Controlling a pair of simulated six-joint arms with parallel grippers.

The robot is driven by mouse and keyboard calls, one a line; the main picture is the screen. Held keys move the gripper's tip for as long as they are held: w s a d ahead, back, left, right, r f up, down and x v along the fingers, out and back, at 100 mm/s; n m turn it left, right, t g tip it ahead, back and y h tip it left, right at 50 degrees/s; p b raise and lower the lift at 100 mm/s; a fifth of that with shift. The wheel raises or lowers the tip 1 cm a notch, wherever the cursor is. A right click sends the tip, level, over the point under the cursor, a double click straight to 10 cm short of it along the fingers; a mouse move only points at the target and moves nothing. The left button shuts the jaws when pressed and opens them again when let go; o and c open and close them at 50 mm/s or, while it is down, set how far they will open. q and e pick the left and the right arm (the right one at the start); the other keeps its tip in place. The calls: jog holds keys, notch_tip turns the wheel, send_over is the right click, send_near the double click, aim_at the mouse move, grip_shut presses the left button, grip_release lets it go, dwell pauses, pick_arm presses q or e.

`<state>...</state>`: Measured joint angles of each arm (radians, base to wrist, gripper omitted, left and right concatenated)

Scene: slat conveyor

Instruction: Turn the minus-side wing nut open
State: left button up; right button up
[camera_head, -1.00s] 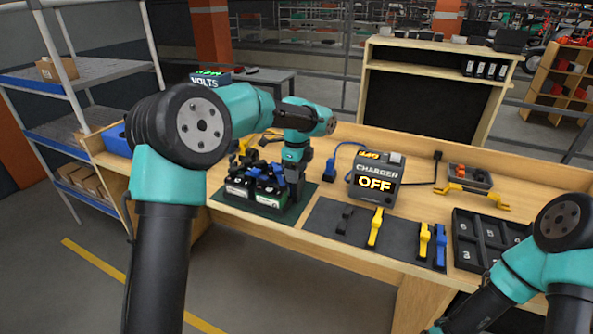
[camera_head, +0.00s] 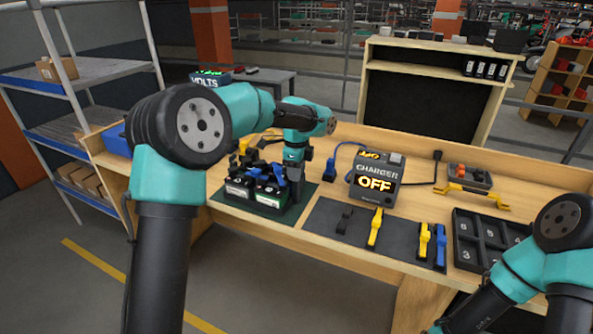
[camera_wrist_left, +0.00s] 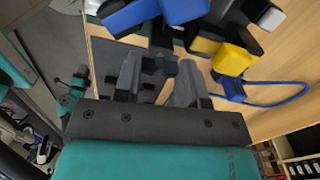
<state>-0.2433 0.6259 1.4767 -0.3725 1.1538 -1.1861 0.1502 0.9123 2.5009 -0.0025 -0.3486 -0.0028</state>
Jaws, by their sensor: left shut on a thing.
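My left gripper (camera_head: 295,184) reaches down at the right end of the battery (camera_head: 268,197), on the dark green mat (camera_head: 300,208). Blue and yellow clamp-like parts crowd the battery top. In the left wrist view the two grey fingers (camera_wrist_left: 160,72) point at a small dark blue piece (camera_wrist_left: 164,66) between their tips. The gripper is shut on this piece, which looks like the wing nut, though its wings are mostly hidden. My right arm comes in at the lower right of the head view; its gripper is not visible.
The charger (camera_head: 375,180) reads OFF, right of the battery. A dark tool mat (camera_head: 330,232) with black, yellow and blue tools lies in front. A black compartment tray (camera_head: 466,247) is at the right. A blue plug (camera_head: 329,169) stands close to my left gripper.

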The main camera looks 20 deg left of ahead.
pick_arm(q)
jog(key=n, duration=0.8)
jog(key=shift+n, duration=0.3)
jog(key=n, duration=0.4)
jog(key=shift+n, duration=2.1)
jog(key=o, duration=0.9)
jog(key=shift+o, duration=0.2)
